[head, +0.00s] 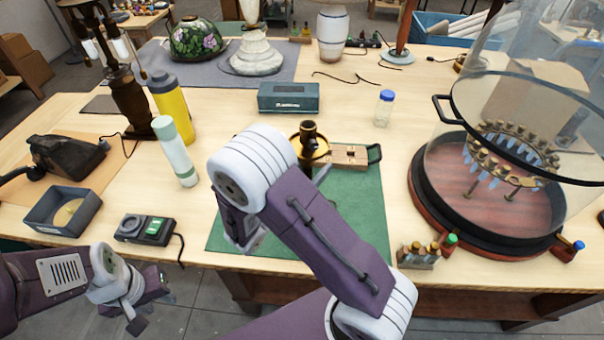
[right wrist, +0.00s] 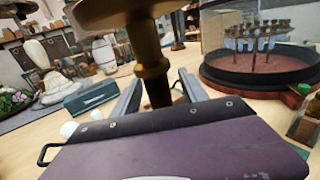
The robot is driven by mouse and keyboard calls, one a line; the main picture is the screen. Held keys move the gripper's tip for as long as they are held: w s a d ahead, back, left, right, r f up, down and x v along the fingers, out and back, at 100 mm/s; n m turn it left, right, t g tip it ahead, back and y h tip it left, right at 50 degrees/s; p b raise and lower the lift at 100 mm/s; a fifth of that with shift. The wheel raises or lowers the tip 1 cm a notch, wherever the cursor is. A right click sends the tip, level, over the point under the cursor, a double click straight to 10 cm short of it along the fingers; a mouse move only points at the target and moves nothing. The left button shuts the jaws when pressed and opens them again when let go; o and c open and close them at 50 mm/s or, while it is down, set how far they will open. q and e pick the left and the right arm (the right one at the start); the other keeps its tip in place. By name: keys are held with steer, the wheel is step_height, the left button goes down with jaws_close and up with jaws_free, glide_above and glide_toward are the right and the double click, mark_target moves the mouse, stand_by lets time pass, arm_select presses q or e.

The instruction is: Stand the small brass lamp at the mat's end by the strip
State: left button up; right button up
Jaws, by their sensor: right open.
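The small brass lamp (head: 310,146) has a dark upright post and a round brass dish. It stands near the far end of the green mat (head: 362,192), just left of a light wooden strip (head: 349,156). My right arm hides its lower part in the head view. In the right wrist view the brass lamp (right wrist: 150,58) is close and fairly upright, with its stem between the fingers of my right gripper (right wrist: 160,78). Those fingers are open, with a gap beside the stem. My left gripper (head: 145,297) is low at the table's front left, away from the lamp.
A glass dome on a round base (head: 490,235) stands to the right. A teal box (head: 289,97) and a small blue-capped jar (head: 384,108) are behind the mat. A pale bottle (head: 176,152) stands left; small brass-topped parts (head: 418,254) sit at the front edge.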

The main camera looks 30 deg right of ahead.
steer(key=shift+w+d+r, duration=0.15)
steer(key=shift+d, duration=0.2)
steer(key=shift+c, duration=1.2)
jaws_close()
arm_select(q)
steer(key=shift+s+a+r, duration=0.1)
steer(key=shift+a, duration=0.05)
arm_select(e)
steer(key=c, duration=0.5)
jaws_free()
jaws_close()
